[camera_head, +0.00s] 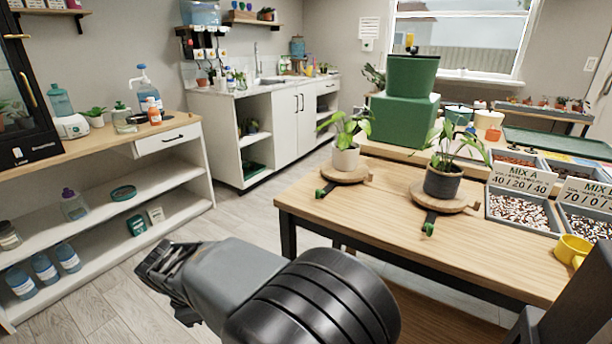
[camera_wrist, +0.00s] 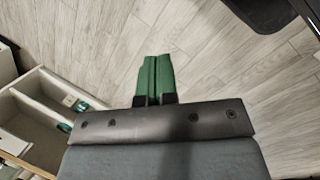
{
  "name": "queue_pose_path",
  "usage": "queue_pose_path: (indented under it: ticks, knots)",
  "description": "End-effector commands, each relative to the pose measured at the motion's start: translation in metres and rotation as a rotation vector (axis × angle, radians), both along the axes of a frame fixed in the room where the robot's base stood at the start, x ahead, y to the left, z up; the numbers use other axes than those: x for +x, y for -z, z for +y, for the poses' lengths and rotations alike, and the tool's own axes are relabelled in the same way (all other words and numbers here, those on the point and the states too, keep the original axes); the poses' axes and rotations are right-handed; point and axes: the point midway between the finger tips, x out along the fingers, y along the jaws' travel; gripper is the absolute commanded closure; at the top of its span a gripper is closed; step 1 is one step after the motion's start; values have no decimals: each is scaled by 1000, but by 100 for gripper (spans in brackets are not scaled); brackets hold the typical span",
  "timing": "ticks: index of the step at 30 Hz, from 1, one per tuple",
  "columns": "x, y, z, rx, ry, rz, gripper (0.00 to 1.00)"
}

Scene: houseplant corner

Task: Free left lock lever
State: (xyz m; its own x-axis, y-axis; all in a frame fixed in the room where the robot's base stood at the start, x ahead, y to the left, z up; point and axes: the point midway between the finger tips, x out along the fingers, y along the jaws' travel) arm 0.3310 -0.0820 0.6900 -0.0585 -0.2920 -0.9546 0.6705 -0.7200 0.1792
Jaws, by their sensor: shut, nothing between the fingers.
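Two potted plants stand on round wooden turntables on the wooden table (camera_head: 400,262). The left turntable (camera_head: 343,174) bears a white pot (camera_head: 346,160); a short dark lever with a green end, the left lock lever (camera_head: 325,189), sticks out toward the table's front left edge. The right turntable (camera_head: 462,207) bears a dark pot (camera_head: 443,182) and has a similar right lever (camera_head: 430,223). My gripper (camera_wrist: 154,62) is shut and empty, its green fingers together over the floor. In the head view it is left of the table, apart from both levers.
A low shelf unit (camera_head: 150,183) with bottles stands at the left. Mix trays (camera_head: 518,212) and a yellow cup (camera_head: 572,250) sit at the table's right. A green box (camera_head: 402,122) stands behind the plants. Open floor (camera_head: 245,215) lies between shelf and table.

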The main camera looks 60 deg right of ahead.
Motion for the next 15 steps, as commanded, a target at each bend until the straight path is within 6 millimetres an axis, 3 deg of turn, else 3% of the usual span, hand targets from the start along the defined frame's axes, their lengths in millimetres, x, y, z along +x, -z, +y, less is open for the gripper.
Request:
queue_pose_path:
  ticks: [1,6,12,15]
  knots:
    - [6,-36,-22,-50,-137,128,100]
    - [23,-87,-95,-133,-608,602,100]
    - [38,-131,-163,-61,-1003,1114,100]
    - [43,-144,-187,7,-1126,1306,100]
